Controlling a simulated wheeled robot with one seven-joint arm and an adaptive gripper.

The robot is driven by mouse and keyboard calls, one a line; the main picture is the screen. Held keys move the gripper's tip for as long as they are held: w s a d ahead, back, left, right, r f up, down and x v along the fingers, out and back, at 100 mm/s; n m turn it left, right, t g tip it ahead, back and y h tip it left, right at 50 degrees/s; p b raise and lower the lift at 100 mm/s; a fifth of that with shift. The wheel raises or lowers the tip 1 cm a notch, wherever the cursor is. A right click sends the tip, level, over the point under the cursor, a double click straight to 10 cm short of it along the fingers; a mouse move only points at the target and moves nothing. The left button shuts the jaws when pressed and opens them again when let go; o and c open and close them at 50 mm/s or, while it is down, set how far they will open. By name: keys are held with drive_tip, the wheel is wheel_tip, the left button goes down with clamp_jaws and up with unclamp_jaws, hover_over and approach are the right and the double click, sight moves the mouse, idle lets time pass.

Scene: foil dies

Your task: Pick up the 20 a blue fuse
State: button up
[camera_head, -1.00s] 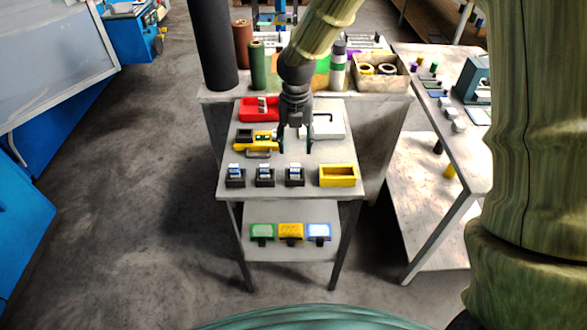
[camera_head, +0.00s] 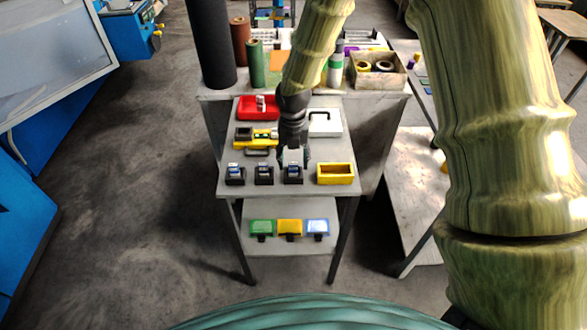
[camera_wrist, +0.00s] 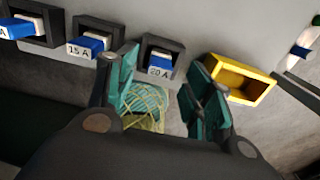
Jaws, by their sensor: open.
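The 20 A blue fuse (camera_wrist: 160,62) shows in the wrist view, blue with a white label, seated in a dark holder (camera_wrist: 176,46). In the head view it sits in the rightmost of three dark holders (camera_head: 292,180), partly hidden by my gripper. My gripper (camera_head: 293,160) is over this holder. In the wrist view my gripper (camera_wrist: 168,85) has its teal fingers apart, with the 20 A fuse showing between and beyond them. Nothing is held in the fingers.
The 15 A fuse (camera_wrist: 88,46) sits in the holder to the left, with another labelled fuse (camera_wrist: 18,28) beyond it. A yellow open box (camera_head: 336,184) stands right of the holders. A red tray (camera_head: 250,106), a yellow device (camera_head: 262,134) and a white case (camera_head: 325,122) lie behind.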

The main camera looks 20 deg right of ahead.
sight(293, 171)
drive_tip(key=shift+f+p, duration=0.45)
drive_tip(key=shift+f, duration=1.05)
drive_tip(key=shift+c, duration=0.4)
drive_tip(key=c, duration=1)
